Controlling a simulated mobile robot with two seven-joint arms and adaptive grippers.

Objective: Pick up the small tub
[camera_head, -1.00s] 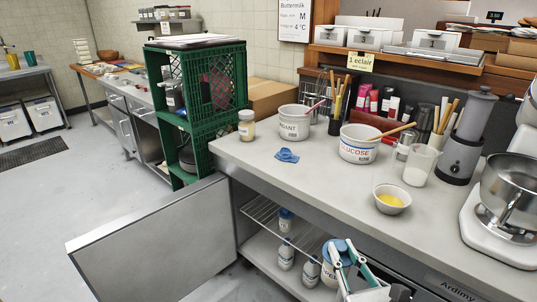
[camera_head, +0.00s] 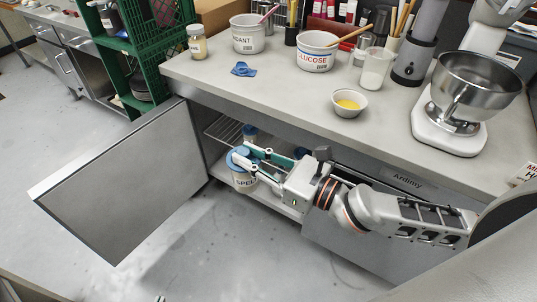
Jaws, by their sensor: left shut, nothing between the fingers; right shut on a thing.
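A small white tub (camera_head: 243,181) with a blue lid and a label that seems to read "SPELT" is at the open cupboard under the counter. My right gripper (camera_head: 243,153), on the arm coming in from the right, is shut on it near the lid. The fingers cover part of the lid. I cannot tell whether the tub still touches the shelf. Only a small tip of my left gripper (camera_head: 160,298) shows at the bottom edge, far from the tub.
The cupboard door (camera_head: 125,180) stands open at the left. Another blue-topped container (camera_head: 250,131) is behind the tub by the wire rack. The counter (camera_head: 285,95) above carries a glucose pot (camera_head: 315,60), a small yellow-filled bowl (camera_head: 349,108) and a mixer (camera_head: 450,125). Floor in front is clear.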

